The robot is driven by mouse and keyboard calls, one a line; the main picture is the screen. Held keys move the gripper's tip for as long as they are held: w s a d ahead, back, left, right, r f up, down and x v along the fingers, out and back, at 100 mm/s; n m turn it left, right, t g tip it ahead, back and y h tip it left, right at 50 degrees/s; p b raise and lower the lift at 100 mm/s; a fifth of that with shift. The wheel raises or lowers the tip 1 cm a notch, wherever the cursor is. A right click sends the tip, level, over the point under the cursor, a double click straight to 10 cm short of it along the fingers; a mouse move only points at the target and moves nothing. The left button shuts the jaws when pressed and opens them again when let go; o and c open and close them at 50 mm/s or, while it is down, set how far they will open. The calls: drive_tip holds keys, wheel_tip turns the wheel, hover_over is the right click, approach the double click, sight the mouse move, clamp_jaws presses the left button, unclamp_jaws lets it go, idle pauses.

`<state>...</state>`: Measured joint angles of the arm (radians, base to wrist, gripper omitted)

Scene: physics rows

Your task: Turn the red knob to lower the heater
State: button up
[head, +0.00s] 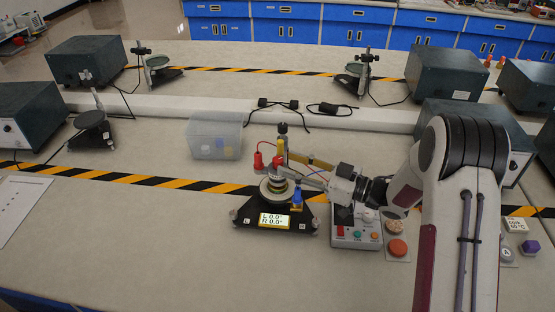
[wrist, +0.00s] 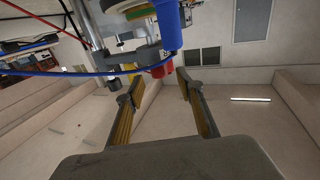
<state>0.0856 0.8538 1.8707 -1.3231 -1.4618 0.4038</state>
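An apparatus (head: 276,190) on a black tripod base stands in front of my arm, with a display reading L 0.0° and R 0.0°. It carries red fittings (head: 258,161) and a blue part (head: 297,196). My gripper (head: 303,171) reaches it from the right. In the wrist view my gripper (wrist: 155,88) is open, its yellow-lined fingers apart. A red piece (wrist: 162,70) under a blue cylinder (wrist: 168,25) shows near and between the fingertips; contact is unclear. A round orange-red knob (head: 397,247) sits right of the control box (head: 357,236). Which one is the heater's red knob is unclear.
A clear bin (head: 214,139) stands behind left. Dark instrument boxes (head: 88,61) and small stands line the back. Wires run across the apparatus close to my gripper.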

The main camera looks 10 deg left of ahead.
sight(277, 159)
drive_tip(key=shift+x, duration=2.4)
drive_tip(key=shift+c, duration=0.4)
clamp_jaws()
